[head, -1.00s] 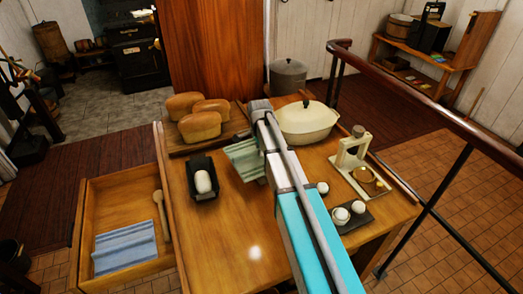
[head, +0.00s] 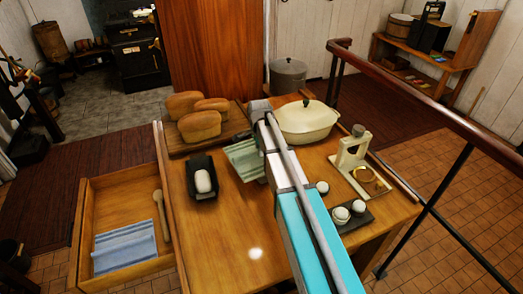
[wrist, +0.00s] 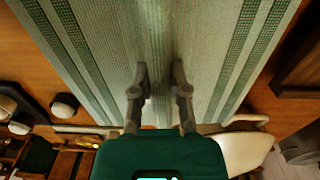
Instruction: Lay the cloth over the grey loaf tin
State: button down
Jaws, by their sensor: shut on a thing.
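The cloth (head: 243,159), pale green with darker green stripes, hangs from my gripper above the table in the head view. In the wrist view it fills the upper middle (wrist: 110,45), with a fold pinched between the fingers. My gripper (wrist: 160,75) is shut on this fold; my arm hides the fingers in the head view. The loaf tin (head: 205,166), dark grey, stands on the table left of the cloth, with a pale oval lump of dough (head: 203,181) in it. The cloth is beside the tin, not over it.
Brown loaves (head: 200,125) lie on a board behind the tin. An open drawer (head: 128,196) at left holds a blue cloth (head: 124,247) and wooden spoon.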

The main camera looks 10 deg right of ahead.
jog(key=shift+f+b, duration=0.35)
jog(key=shift+f, duration=0.05)
dwell(0.5)
jog(key=c, duration=0.5)
grip_release()
jog(key=shift+c, duration=0.2)
jog(key=shift+r, duration=0.15)
jog(key=shift+r+p, duration=3.9)
jog(key=shift+p, duration=0.15)
